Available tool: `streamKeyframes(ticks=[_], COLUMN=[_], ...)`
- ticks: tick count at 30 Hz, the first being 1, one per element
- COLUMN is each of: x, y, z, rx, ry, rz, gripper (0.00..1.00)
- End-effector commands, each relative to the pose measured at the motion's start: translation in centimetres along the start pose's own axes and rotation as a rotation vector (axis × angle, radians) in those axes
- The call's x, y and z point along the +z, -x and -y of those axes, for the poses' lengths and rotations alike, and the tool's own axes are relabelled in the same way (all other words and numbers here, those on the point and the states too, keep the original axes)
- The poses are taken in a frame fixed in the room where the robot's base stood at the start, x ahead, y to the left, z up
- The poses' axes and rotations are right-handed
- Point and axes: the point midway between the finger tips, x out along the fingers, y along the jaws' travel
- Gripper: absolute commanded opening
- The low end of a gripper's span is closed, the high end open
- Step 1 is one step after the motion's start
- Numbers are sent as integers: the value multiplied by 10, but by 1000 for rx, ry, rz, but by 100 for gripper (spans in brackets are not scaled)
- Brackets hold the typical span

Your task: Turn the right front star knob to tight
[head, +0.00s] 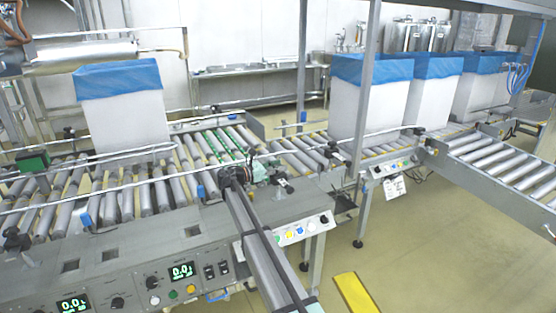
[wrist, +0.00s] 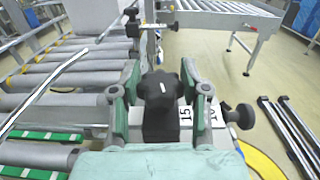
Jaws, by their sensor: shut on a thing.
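The black star knob (wrist: 157,92) shows in the middle of the wrist view, with a small pale mark on its face. It sits on a block with a white scale label (wrist: 186,116) reading 15. My gripper (wrist: 160,78) has one grey-green finger on each side of the knob and is shut on it. In the head view my gripper (head: 258,173) is at the near right part of the roller conveyor (head: 150,192), beside its front rail. The knob cannot be made out there, and I cannot tell how tight it is.
A white box with a blue liner (head: 122,112) stands on the rollers at the left. Several more lined boxes (head: 370,98) stand at the back right. A thin guide rail (head: 110,188) runs along the conveyor. A button panel (head: 302,230) lies just right of my arm.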

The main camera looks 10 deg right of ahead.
Motion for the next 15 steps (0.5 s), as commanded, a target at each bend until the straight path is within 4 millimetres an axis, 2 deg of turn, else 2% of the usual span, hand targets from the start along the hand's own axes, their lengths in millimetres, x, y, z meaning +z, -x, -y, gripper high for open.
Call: streamKeyframes(ticks=[1, 15], x=[7, 4], y=[-1, -2], z=[-8, -4], rx=[-43, -376], ry=[2, 0], rz=[2, 0], gripper=[10, 10])
